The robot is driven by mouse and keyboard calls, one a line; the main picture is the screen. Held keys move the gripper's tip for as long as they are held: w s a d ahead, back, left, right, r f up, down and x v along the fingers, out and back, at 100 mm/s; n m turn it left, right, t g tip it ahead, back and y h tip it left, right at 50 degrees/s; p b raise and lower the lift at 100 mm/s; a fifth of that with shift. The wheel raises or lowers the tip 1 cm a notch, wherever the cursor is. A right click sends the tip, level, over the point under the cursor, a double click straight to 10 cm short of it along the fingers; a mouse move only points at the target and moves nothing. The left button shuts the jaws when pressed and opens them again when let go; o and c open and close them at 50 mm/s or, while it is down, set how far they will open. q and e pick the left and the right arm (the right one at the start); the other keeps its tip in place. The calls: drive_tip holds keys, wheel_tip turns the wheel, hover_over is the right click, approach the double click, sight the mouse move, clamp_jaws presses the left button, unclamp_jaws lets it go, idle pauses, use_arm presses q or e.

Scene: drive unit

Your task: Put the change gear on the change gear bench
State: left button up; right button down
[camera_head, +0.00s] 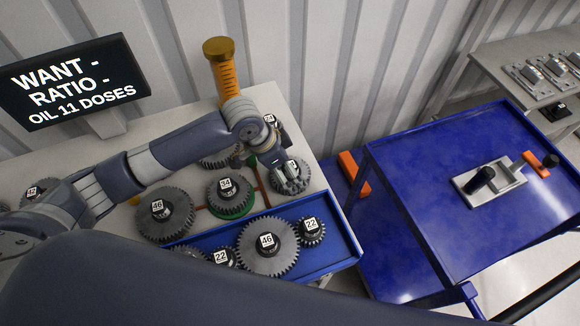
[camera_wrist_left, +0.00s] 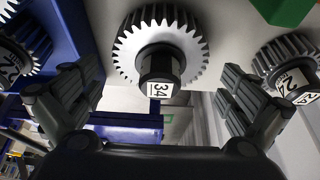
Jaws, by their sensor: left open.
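Several grey change gears with black numbered hubs stand on the pale bench (camera_head: 188,112) and in its blue tray (camera_head: 345,252). My left gripper (camera_head: 284,158) is just above a gear (camera_head: 291,184) at the bench's right side and partly hides its label. In the left wrist view a gear marked 34 (camera_wrist_left: 162,52) lies between the spread fingers of the open left gripper (camera_wrist_left: 162,80), with no finger visibly closed on its hub. Gears marked 46 (camera_head: 150,225) and 34 (camera_head: 228,183), the latter above a green disc, stand to the left. My right gripper is out of view.
The tray holds a 46 gear (camera_head: 268,262) between two 22 gears. An orange oil cylinder (camera_head: 222,72) and a display (camera_head: 72,85) stand at the back. A blue cart (camera_head: 430,180) is at the right, with a grey fixture (camera_head: 490,185) and much bare top.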

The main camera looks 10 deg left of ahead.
use_arm(q)
drive_tip(key=b+v, duration=0.1)
drive_tip(key=v, duration=0.9)
drive_tip(key=shift+s+a+r, duration=0.15)
drive_tip(key=shift+s+r, duration=0.05)
drive_tip(key=shift+r, duration=0.15)
